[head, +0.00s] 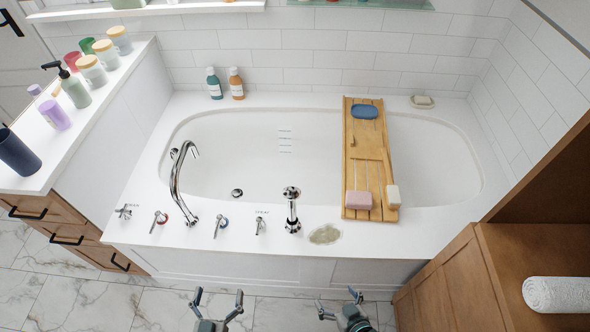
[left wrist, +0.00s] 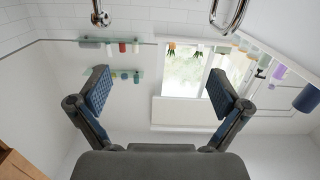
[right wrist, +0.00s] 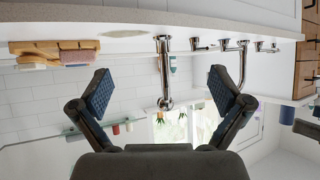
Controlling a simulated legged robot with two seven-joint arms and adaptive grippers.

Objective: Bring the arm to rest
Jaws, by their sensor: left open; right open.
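My left gripper (head: 218,301) is low in the head view, in front of the bathtub's front panel. Its two fingers are spread and nothing is between them; they also show apart in the left wrist view (left wrist: 158,92). My right gripper (head: 339,301) is to its right at the bottom of the head view, also in front of the tub. Its fingers are spread and empty, as the right wrist view (right wrist: 160,92) also shows. Both grippers are apart from each other. Most of both arms is out of the head view.
The white bathtub (head: 260,160) has a chrome faucet (head: 178,180) and several handles along its front rim. A wooden bath tray (head: 362,140) spans it, bearing a blue dish and a pink block. A counter with jars is left; a wooden cabinet (head: 450,285) stands right. Marble floor (head: 150,308) lies in front.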

